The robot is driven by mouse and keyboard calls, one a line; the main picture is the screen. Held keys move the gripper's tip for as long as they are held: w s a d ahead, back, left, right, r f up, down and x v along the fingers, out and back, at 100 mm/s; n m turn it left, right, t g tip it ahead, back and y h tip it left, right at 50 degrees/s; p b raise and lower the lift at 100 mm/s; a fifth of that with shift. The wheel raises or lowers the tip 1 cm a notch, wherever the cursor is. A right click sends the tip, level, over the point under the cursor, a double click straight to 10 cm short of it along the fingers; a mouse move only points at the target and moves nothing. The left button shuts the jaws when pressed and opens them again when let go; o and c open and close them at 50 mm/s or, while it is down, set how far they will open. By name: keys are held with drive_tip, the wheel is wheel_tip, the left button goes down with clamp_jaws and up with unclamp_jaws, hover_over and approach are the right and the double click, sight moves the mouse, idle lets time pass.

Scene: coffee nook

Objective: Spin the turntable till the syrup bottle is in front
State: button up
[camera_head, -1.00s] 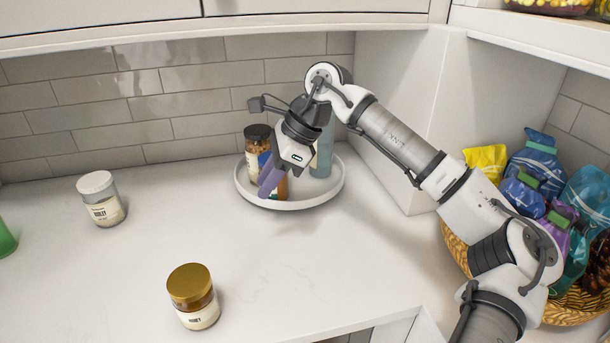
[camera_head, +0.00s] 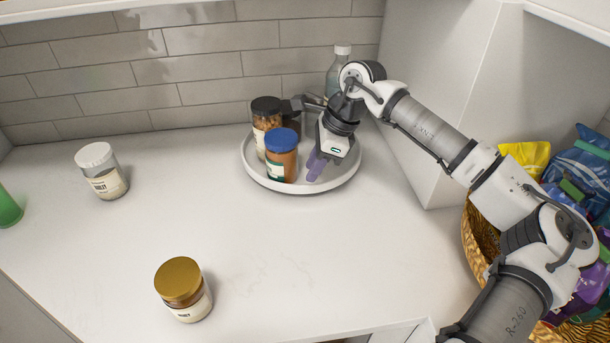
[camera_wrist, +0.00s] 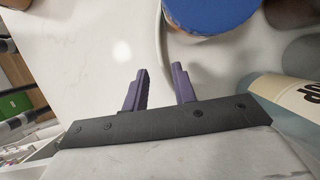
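The turntable (camera_head: 302,190) is a round white tray with a raised rim near the back wall. The syrup bottle, tall and grey-green with a white cap (camera_head: 342,50), stands at its back right, mostly hidden by my arm. A white-labelled bottle, probably the same one, shows at the right of the wrist view (camera_wrist: 290,95). A blue-lidded jar (camera_head: 281,160) stands at the front left of the turntable, a black-lidded jar (camera_head: 266,120) behind it. My gripper (camera_head: 316,168) is over the front right of the turntable. In the wrist view its fingers (camera_wrist: 161,85) are apart, nothing visibly held.
A gold-lidded jar (camera_head: 184,290) stands at the counter's front, and a white-lidded jar (camera_head: 102,172) at the left. A green item (camera_head: 8,208) is at the left edge. A wicker basket of bags (camera_head: 478,240) is at right. The counter before the turntable is clear.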

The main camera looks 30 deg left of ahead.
sight(305, 182)
drive_tip(key=shift+p+x, duration=0.65)
drive_tip(key=shift+x, duration=2.05)
clamp_jaws()
